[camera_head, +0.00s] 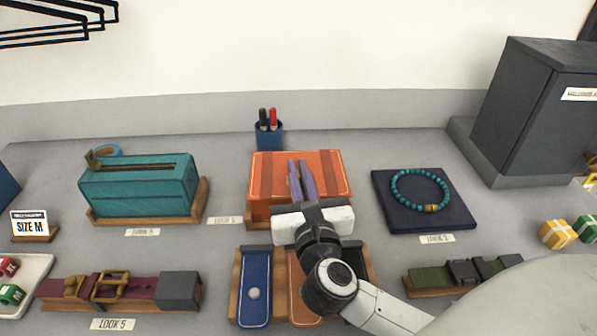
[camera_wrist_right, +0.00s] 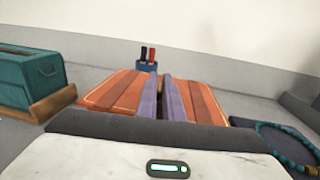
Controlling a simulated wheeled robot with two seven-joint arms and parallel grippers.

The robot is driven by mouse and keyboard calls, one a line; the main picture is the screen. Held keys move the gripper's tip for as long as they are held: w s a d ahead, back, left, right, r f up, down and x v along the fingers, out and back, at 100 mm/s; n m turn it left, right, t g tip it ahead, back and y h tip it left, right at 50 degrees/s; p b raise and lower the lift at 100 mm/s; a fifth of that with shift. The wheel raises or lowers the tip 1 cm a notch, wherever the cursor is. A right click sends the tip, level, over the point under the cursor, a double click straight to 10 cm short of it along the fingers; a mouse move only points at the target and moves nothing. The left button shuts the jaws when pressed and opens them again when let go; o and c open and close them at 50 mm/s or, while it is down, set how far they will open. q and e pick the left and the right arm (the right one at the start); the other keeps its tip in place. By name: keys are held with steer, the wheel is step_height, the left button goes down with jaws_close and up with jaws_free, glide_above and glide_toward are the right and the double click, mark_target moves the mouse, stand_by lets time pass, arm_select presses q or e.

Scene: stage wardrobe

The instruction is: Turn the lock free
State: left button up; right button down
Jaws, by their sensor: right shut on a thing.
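An orange case (camera_head: 268,178) with darker straps stands on a wooden base at the middle of the counter. It also shows in the right wrist view (camera_wrist_right: 115,92), on both sides of the fingers. My right gripper (camera_head: 300,168) reaches over the front of the case, its two purple fingers nearly together over the case's middle. In the right wrist view the fingers (camera_wrist_right: 160,85) have only a narrow gap between them. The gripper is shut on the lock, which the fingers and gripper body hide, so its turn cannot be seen. My left gripper is not in view.
A teal case (camera_head: 138,190) stands left, a bead bracelet (camera_head: 421,190) on a dark pad right. A blue pen cup (camera_head: 269,135) is behind. In front lie a blue strap piece (camera_head: 256,285), a maroon belt (camera_head: 130,288) and a green belt (camera_head: 430,279).

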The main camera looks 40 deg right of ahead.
steer(key=shift+n+t+y, duration=0.4)
steer(key=shift+n+y, duration=0.7)
steer(key=shift+y, duration=0.55)
steer(key=shift+n+t+y, duration=0.4)
steer(key=shift+n+y, duration=0.7)
steer(key=shift+y, duration=0.85)
steer(key=c, duration=1.9)
jaws_free()
steer(key=shift+s, duration=0.1)
steer(key=shift+s+f, duration=0.1)
steer(key=shift+s, duration=0.2)
steer(key=s+b, duration=0.1)
steer(key=s, duration=0.8)
steer(key=shift+s+a+b, duration=0.15)
steer(key=shift+s+b, duration=0.15)
steer(key=shift+c, duration=0.2)
